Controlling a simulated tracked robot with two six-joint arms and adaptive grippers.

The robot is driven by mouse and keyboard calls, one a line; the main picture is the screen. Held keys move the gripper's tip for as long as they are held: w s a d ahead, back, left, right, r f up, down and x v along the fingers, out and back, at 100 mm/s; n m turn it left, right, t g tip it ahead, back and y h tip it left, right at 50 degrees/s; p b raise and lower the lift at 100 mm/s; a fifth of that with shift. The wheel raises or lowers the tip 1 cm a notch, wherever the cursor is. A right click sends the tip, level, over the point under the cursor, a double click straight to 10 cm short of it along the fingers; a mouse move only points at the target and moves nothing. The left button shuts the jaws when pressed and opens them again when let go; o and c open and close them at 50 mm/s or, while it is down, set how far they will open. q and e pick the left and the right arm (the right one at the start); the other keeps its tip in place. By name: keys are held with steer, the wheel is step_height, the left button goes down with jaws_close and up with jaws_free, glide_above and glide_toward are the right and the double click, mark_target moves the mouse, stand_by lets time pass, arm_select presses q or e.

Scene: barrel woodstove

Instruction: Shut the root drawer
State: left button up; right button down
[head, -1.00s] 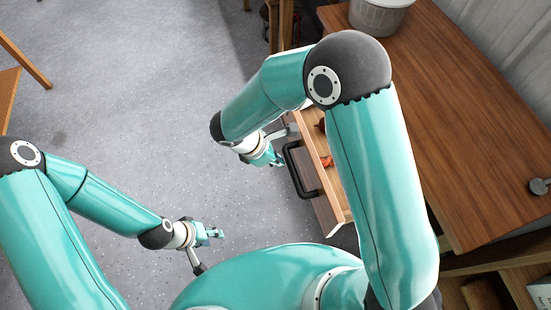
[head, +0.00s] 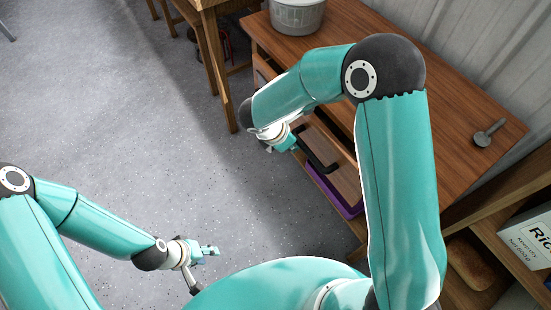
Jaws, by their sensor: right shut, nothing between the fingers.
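My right gripper (head: 291,145) is shut and empty, just left of the handle and close to the drawer front; contact is unclear. My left gripper (head: 211,250) hangs over the floor at lower left, away from the drawer. Its fingers are too small to judge.
The wooden table (head: 462,120) carries a grey bucket (head: 297,16) and a small metal object (head: 488,133). A shelf with a white box (head: 528,245) stands at lower right. The floor at left is clear.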

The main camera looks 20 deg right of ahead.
mark_target(317, 132)
steer(key=d, duration=0.3)
steer(key=w+d, duration=0.1)
steer(key=d, duration=0.2)
steer(key=w+d, duration=0.1)
steer(key=d, duration=0.1)
steer(key=shift+w+d, duration=0.15)
steer(key=shift+d, duration=0.25)
steer(key=shift+a, duration=0.1)
